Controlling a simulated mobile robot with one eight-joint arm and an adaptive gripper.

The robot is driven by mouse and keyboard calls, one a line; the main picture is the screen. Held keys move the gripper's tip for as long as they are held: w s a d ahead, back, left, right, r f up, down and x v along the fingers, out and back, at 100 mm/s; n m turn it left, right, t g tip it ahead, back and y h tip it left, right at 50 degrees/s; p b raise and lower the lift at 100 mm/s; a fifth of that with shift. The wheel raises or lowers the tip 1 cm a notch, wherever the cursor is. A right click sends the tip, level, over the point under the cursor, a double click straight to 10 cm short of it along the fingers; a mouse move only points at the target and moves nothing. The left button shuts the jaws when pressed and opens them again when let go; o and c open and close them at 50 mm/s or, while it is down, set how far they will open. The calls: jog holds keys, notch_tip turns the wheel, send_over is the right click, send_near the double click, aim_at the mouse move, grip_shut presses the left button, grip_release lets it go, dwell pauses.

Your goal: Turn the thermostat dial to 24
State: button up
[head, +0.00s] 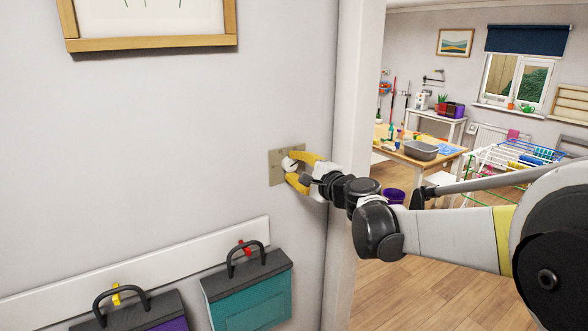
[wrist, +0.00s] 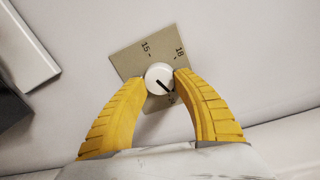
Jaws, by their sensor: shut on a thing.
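The thermostat is a beige plate (head: 275,169) on the wall with a round white dial (head: 288,163) on it. My gripper (head: 293,167) is shut on the dial, one yellow finger on each side. In the wrist view the plate (wrist: 134,61) looks tilted, with the numbers 15 and 18 readable. The dial (wrist: 157,73) carries a black pointer line running to its lower right. It points towards a mark by the right fingertip, which is partly covered and not clearly readable. My gripper (wrist: 159,80) hides part of the plate's lower edge.
A framed picture (head: 150,43) hangs above. Below the thermostat, a teal bag (head: 252,301) and a purple bag (head: 165,325) hang from a white rail (head: 150,270). A white door frame (head: 350,120) stands just right, with a room beyond.

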jog(key=shift+m+b, duration=0.3)
jog(key=shift+m, duration=1.5)
jog(key=o, duration=1.2)
jog(key=shift+s, duration=0.1)
jog(key=v, duration=1.2)
jog(key=shift+d+f, duration=0.1)
jog(key=shift+f, duration=0.05)
